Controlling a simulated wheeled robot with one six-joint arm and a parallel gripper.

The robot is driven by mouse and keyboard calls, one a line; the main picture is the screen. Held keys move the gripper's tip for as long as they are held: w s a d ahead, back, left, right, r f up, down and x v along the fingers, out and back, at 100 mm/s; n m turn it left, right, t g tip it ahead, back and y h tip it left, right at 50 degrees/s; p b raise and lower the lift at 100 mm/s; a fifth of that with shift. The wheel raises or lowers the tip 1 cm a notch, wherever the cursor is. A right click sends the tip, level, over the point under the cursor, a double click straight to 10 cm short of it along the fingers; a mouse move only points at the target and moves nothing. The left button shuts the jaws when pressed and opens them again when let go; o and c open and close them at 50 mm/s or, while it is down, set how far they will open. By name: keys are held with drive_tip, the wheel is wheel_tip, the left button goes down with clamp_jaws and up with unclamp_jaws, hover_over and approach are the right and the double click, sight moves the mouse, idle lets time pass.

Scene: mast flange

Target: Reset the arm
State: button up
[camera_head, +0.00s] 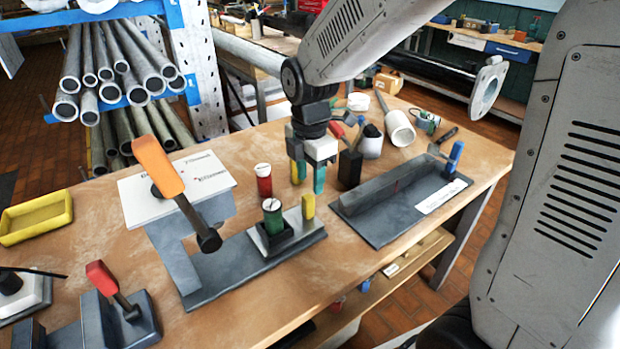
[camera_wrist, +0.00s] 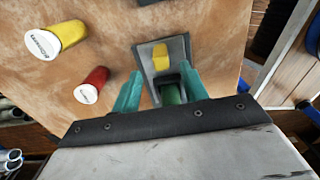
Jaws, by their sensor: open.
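My gripper (camera_head: 310,181) hangs from the arm above the middle of the workbench, fingers pointing down. In the wrist view its two teal fingers (camera_wrist: 161,90) are apart with nothing held. A green cylinder (camera_head: 272,217) stands in a dark square holder on a grey plate; in the wrist view the green cylinder (camera_wrist: 172,94) shows beyond the gap between the fingers, partly hidden by the gripper body. A yellow block (camera_head: 308,207) stands upright on the same plate. A red cylinder (camera_head: 264,182) stands on the bench, left of the gripper.
A yellow cylinder (camera_wrist: 57,39) stands near the red one. An orange-handled lever (camera_head: 160,168) rises at left, beside a white board (camera_head: 137,201). A grey fixture tray (camera_head: 379,228) with a long dark block lies at right. A black block (camera_head: 350,170) stands close to the gripper's right.

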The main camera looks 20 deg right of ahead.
drive_tip(key=shift+s+f+m, duration=0.1)
drive_tip(key=shift+s+m, duration=0.15)
drive_tip(key=shift+m, duration=0.75)
drive_tip(key=s+d+r+m, duration=0.2)
drive_tip(key=s+r+m, duration=0.1)
drive_tip(key=s+m, duration=0.3)
drive_tip(key=s+d+r+m+t, duration=0.1)
drive_tip(key=s+d+r+m, duration=0.1)
drive_tip(key=s+r+m, duration=0.2)
drive_tip(key=s+d+r+m, duration=0.2)
drive_tip(key=s+m, duration=0.6)
drive_tip(key=s, duration=0.4)
drive_tip(key=shift+d+r+m, duration=0.2)
drive_tip(key=shift+r+m, duration=0.2)
drive_tip(key=shift+r, duration=0.3)
